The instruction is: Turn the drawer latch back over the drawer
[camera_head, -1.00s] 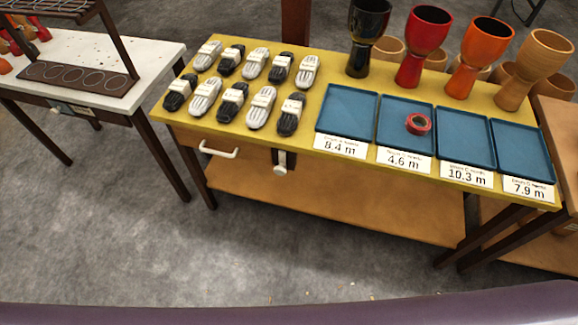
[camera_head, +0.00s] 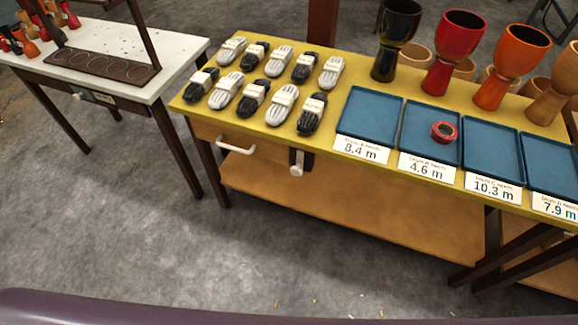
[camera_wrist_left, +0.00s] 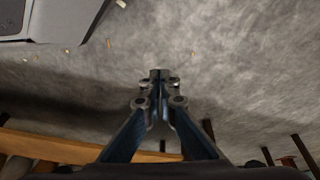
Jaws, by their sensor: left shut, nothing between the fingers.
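The drawer is under the left end of the yellow table. Its wooden front (camera_head: 215,138) has a white bar handle (camera_head: 236,146) and looks closed. The latch (camera_head: 297,163) is at the right end of the drawer front; it is a dark piece with a white knob at its lower end and hangs downward, beside the drawer front. My left gripper (camera_wrist_left: 158,72) shows in the left wrist view with its fingers together and nothing between them, over the grey floor. Neither gripper shows in the head view.
The yellow table (camera_head: 285,143) carries several black and white rope bundles (camera_head: 254,96), blue trays (camera_head: 369,117) with labels, a red tape roll (camera_head: 444,131) and goblet drums (camera_head: 456,50). A wooden shelf (camera_head: 350,200) lies below. A white table (camera_head: 110,45) stands left.

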